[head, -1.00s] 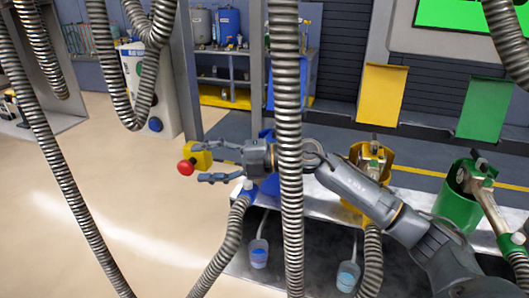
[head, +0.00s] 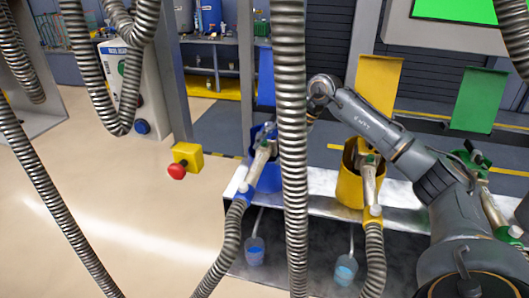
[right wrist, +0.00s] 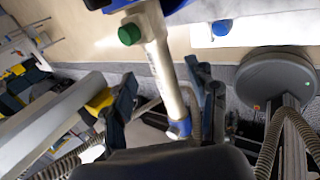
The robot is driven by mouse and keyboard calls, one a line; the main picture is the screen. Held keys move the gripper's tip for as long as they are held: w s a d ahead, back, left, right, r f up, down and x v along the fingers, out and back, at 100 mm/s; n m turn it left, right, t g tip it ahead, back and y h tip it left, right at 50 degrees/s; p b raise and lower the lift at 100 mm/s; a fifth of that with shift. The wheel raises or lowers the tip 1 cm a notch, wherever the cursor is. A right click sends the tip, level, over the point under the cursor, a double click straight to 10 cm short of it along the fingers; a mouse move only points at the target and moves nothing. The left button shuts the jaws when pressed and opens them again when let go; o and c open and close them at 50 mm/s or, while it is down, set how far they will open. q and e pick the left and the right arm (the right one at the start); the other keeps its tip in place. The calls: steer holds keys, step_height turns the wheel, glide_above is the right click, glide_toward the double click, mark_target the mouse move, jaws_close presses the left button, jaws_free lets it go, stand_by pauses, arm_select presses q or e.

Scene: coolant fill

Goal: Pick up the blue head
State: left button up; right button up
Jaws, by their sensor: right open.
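The blue head (head: 258,162) is a pale tube with a blue collar, joined to a ribbed hose and resting tilted in the blue holder (head: 270,180) on the bench. In the right wrist view, the blue head (right wrist: 168,75) shows its green button and blue collar. It runs between the two dark fingers of my right gripper (right wrist: 166,88), which is open; I cannot tell whether they touch it. In the head view, a hanging hose mostly hides that gripper, above and beside the blue holder. My left gripper is not in view.
Hanging ribbed hoses (head: 291,150) cross the head view. A yellow holder (head: 349,185) and a green holder with their heads stand to the right. A yellow box with a red button (head: 177,171) is left of the bench. The floor at left is clear.

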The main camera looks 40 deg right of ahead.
mark_target(261, 157)
steer(key=shift+w+a+f, duration=0.1)
steer(key=shift+w+f, duration=0.1)
steer(key=shift+f, duration=0.1)
steer(key=p+x, duration=0.2)
steer(key=x, duration=0.2)
steer(key=shift+w+a+f, duration=0.15)
steer(key=shift+w+f, duration=0.05)
steer(key=shift+f, duration=0.15)
steer(key=shift+w+a+f, duration=0.1)
steer(key=shift+w+f, duration=0.05)
steer(key=shift+f, duration=0.15)
jaws_close()
steer(key=shift+r, duration=0.35)
